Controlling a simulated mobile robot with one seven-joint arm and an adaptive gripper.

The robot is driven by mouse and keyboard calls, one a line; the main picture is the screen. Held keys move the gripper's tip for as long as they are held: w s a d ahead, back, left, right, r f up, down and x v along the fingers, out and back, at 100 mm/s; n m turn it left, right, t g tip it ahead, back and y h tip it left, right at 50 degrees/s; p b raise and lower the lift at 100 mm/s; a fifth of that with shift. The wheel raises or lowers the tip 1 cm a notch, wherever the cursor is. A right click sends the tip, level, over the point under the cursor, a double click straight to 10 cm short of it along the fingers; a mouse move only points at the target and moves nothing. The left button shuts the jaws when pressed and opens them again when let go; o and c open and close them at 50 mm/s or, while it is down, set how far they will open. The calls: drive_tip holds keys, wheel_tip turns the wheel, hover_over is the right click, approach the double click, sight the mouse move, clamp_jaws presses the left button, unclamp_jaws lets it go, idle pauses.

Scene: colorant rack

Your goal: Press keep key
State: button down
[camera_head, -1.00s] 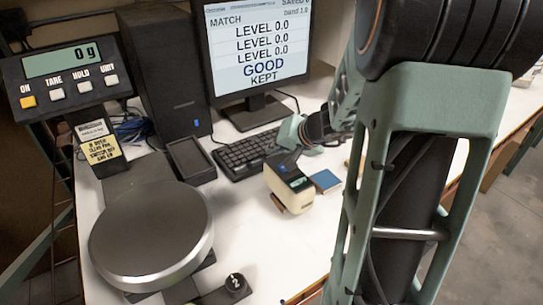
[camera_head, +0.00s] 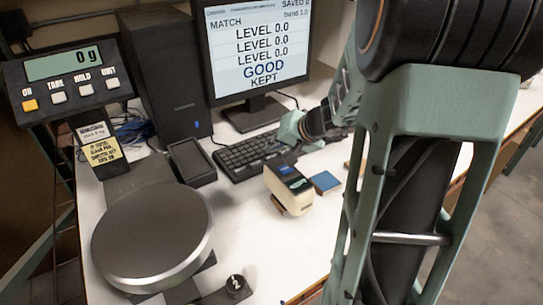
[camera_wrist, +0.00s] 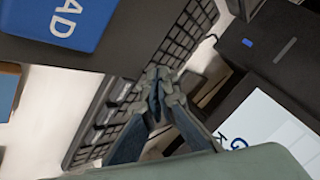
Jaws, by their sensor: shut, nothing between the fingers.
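My gripper (camera_wrist: 155,85) is shut and empty. In the wrist view its fingertips are in front of the black keyboard (camera_wrist: 98,128); I cannot tell whether they touch it. In the head view my gripper (camera_head: 281,148) is by the right end of the keyboard (camera_head: 243,158), just behind the cream handheld meter (camera_head: 288,190). A blue key (camera_wrist: 72,18) with the letters "AD" shows large at the wrist view's upper left. No key marked keep is readable. The monitor (camera_head: 262,55) reads "MATCH", three lines "LEVEL 0.0", "GOOD", "KEPT" and "SAVED 0".
A blue card (camera_head: 326,181) lies right of the meter. A scale with a round pan (camera_head: 152,235) and a "0 g" display (camera_head: 63,62) stands at left. A black tower (camera_head: 165,75) stands behind.

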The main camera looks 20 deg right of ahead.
drive_tip(key=shift+r+p, duration=1.25)
drive_tip(key=shift+r, duration=1.15)
